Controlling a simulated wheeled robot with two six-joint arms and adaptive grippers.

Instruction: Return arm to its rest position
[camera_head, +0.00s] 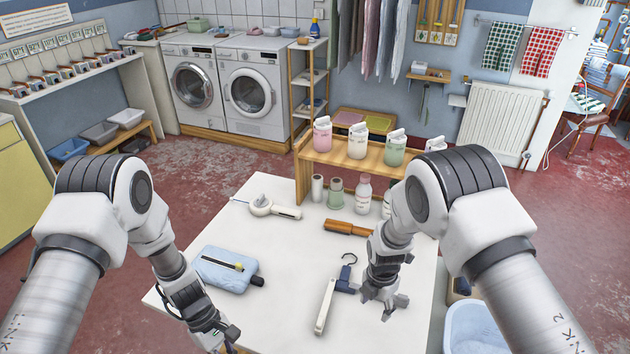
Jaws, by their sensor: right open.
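My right gripper (384,302) is open and empty, pointing down over the right part of the white table (285,262). A long white tool with a dark blue part (327,305) lies just left of it, apart from the fingers as far as I can see. My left gripper (220,337) hangs at the table's near left edge, pointing down. Its fingers are small and seen edge-on, so I cannot tell whether it is open. Both of my arms come in from the bottom corners and bend down toward the table.
A light blue pad (214,274) with a dark-tipped stick lies near my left forearm. A white round-headed tool (262,208) and a brown roller (347,228) lie farther back. A wooden rack (340,158) with several bottles stands behind. A bin (460,318) stands right of the table. The table's middle is clear.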

